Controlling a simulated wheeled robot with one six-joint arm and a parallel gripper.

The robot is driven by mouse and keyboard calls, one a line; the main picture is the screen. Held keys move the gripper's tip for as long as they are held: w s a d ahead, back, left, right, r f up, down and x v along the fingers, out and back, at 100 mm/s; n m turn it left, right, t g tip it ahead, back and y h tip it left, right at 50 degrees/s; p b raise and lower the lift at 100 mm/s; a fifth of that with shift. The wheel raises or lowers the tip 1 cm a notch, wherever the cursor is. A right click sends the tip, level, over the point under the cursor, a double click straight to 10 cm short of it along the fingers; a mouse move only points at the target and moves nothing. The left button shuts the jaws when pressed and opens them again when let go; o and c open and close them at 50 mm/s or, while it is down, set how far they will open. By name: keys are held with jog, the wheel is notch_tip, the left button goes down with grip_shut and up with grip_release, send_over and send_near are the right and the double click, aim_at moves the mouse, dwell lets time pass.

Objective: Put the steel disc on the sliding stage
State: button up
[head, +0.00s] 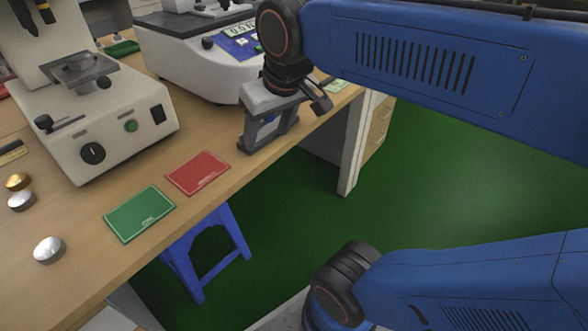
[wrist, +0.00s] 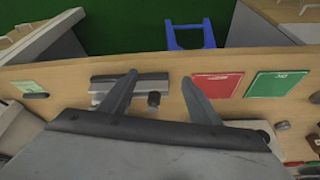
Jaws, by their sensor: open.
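Two silvery discs lie on the table at the left of the head view, one nearer (head: 49,250) and one farther (head: 21,200); I cannot tell which is the steel one. A brass-coloured disc (head: 18,181) lies beside the farther one. The grey plate on the white machine (head: 80,72) looks like the sliding stage; it is bare. My gripper (wrist: 161,84) is open and empty, well to the right of the discs, above a small grey device (head: 268,128). That device also shows between and left of the fingers in the wrist view (wrist: 110,84).
A green card (head: 140,213) and a red card (head: 198,173) lie near the front edge. The white machine's body (head: 130,105) and a white instrument with a display (head: 195,62) stand behind. A blue stool (head: 205,250) is below the edge. The wood around the cards is clear.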

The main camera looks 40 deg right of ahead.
jog(key=s+d+f, duration=0.2)
jog(key=s+f, duration=0.4)
jog(key=f, duration=0.3)
jog(key=shift+d, duration=0.2)
jog(key=shift+r, duration=0.1)
dwell(0.5)
